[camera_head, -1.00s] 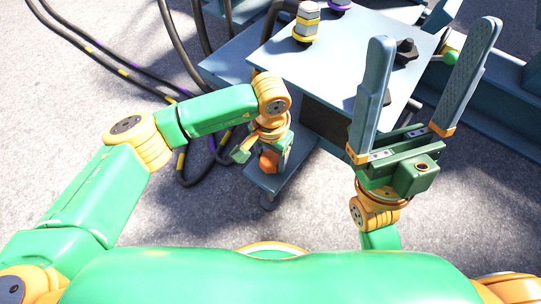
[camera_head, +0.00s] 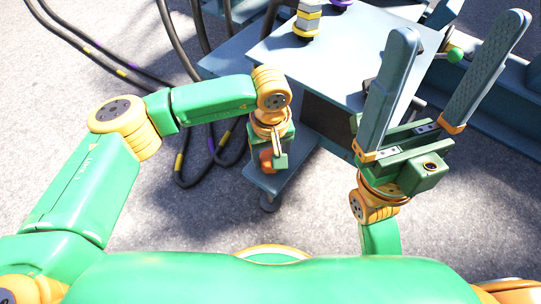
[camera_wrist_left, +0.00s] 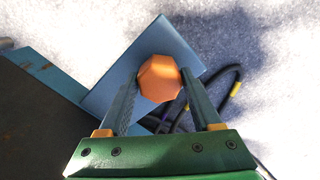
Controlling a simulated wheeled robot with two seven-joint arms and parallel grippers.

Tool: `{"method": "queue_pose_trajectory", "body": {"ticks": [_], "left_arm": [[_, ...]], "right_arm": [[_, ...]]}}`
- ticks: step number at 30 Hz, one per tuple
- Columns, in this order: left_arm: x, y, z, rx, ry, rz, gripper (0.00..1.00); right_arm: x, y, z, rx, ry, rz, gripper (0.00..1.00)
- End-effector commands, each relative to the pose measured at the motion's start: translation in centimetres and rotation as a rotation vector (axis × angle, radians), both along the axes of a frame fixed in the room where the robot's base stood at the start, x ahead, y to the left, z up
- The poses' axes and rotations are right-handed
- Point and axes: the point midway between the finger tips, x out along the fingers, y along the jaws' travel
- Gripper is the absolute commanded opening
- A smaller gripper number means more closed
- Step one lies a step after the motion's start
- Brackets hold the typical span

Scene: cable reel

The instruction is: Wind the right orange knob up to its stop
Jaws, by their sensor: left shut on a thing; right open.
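An orange faceted knob (camera_wrist_left: 160,79) sits over a small blue plate (camera_wrist_left: 108,92) in the left wrist view. My left gripper (camera_wrist_left: 161,84) is shut on this knob, with one finger on each side of it. In the head view the orange knob (camera_head: 266,158) is partly hidden by my left gripper (camera_head: 275,158), above the low blue plate (camera_head: 288,188). No second orange knob shows. My right gripper (camera_head: 459,28) is open and empty, with its fingers raised at the right, in front of the cart top.
A pale blue cart top (camera_head: 345,60) carries a grey and yellow connector (camera_head: 308,18) and a purple-ringed part (camera_head: 341,3). A green ball knob (camera_head: 455,54) is at the right. Dark cables (camera_head: 110,62) lie at the left. The paved ground in front is open.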

Motion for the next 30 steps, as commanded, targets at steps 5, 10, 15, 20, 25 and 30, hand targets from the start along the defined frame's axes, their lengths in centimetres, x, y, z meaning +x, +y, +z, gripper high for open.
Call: {"method": "queue_pose_trajectory", "body": {"ticks": [5,10,15,20,25,30], "left_arm": [[0.05,0.04,-0.04,0.002,-0.003,0.164,0.1],[0.03,0.03,-0.03,0.0,-0.001,0.325,0.1],[0.05,0.03,-0.01,0.001,-0.002,0.486,0.1],[0.06,0.03,0.01,0.0,-0.002,0.639,0.1],[0.05,0.03,0.02,0.0,-0.002,0.8,0.1],[0.05,0.02,0.03,0.001,-0.002,0.961,0.1]], "right_arm": [[-0.18,-0.1,-0.01,0.007,-0.018,0.002,0.97],[-0.22,-0.17,-0.09,0.012,-0.023,0.001,0.97],[-0.23,-0.18,-0.15,0.014,-0.026,0.002,0.97],[-0.25,-0.18,-0.14,0.014,-0.03,0.003,0.97],[-0.29,-0.17,-0.08,0.013,-0.036,0.003,0.97],[-0.31,-0.14,-0.03,0.011,-0.038,0.003,0.97]]}}
